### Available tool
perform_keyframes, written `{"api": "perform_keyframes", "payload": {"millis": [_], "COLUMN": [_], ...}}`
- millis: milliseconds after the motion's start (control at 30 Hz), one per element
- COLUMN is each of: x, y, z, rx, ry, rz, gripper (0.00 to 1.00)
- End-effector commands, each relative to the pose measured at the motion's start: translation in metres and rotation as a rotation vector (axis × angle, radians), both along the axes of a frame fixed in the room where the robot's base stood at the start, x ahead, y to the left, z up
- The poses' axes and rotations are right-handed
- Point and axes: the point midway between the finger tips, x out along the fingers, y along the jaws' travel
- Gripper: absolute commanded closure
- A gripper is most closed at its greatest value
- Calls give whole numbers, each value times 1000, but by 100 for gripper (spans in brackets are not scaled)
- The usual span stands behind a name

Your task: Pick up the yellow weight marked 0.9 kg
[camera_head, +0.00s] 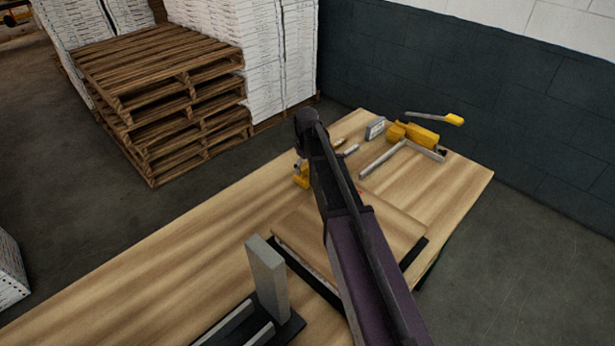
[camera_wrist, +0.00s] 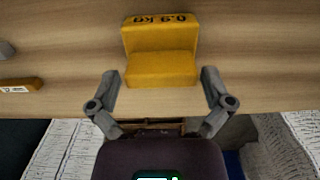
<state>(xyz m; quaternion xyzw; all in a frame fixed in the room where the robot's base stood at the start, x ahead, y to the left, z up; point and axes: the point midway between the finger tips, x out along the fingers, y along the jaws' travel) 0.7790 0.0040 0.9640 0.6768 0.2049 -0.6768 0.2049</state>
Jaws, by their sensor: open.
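The yellow weight (camera_wrist: 160,68) sits on the wooden table near its edge, in the upper middle of the wrist view. The dark marking "0.9 kg" reads upside down on its top part. My gripper (camera_wrist: 162,80) is open, with one grey finger on each side of the weight's near end. I see no finger closed on the weight. In the head view a small yellow piece (camera_head: 301,177), likely this weight, shows beside my arm. My arm hides part of that area, and my fingers cannot be made out there.
The wooden table (camera_head: 150,281) also holds a flat board (camera_head: 405,222), a grey upright block (camera_head: 266,275) and a yellow-handled tool (camera_head: 415,135). A yellow-brown item with a white label (camera_wrist: 20,86) lies left in the wrist view. Stacked pallets (camera_head: 165,95) stand behind the table.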

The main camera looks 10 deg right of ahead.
Motion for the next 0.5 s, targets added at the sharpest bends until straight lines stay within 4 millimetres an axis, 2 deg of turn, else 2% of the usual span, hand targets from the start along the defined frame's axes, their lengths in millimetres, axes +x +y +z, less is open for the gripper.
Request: {"api": "perform_keyframes", "payload": {"millis": [167, 200, 433, 467, 500], "x": [0, 0, 0, 0, 0], "y": [0, 0, 0, 0, 0], "z": [0, 0, 0, 0, 0], "rx": [0, 0, 0, 0, 0], "ry": [0, 0, 0, 0, 0], "rz": [0, 0, 0, 0, 0], "gripper": [0, 3, 71, 76, 76]}}
